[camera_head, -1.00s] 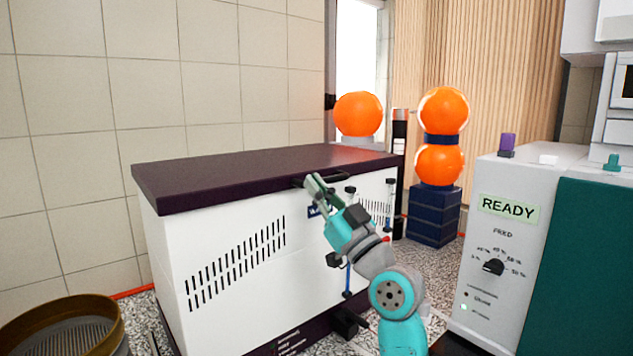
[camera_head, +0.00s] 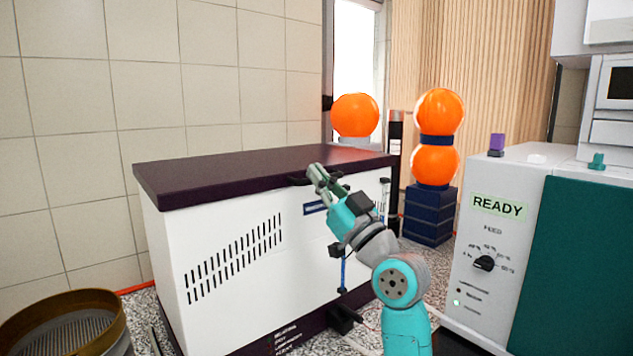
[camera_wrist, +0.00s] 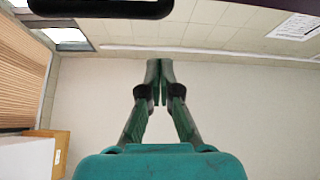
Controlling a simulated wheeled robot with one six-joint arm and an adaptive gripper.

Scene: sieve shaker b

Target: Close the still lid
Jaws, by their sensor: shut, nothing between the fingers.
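The still is a white box (camera_head: 240,230) with slotted vents and a dark purple lid (camera_head: 245,170). The lid lies flat along the top of the box, with no gap visible at its front edge. A dark handle (camera_head: 299,181) shows at the lid's front edge, partly hidden by my gripper. My gripper (camera_head: 315,169) is at the front of the lid, beside the handle; I cannot tell whether it touches. In the wrist view its fingers (camera_wrist: 160,64) are together and empty, and a dark handle bar (camera_wrist: 100,8) crosses the top left.
A round brass-coloured sieve (camera_head: 65,325) stands at the lower left. A grey machine marked READY (camera_head: 505,180) stands on the right. Orange globes (camera_head: 437,135) stand on a blue base behind the still. A tiled wall is at the back left.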

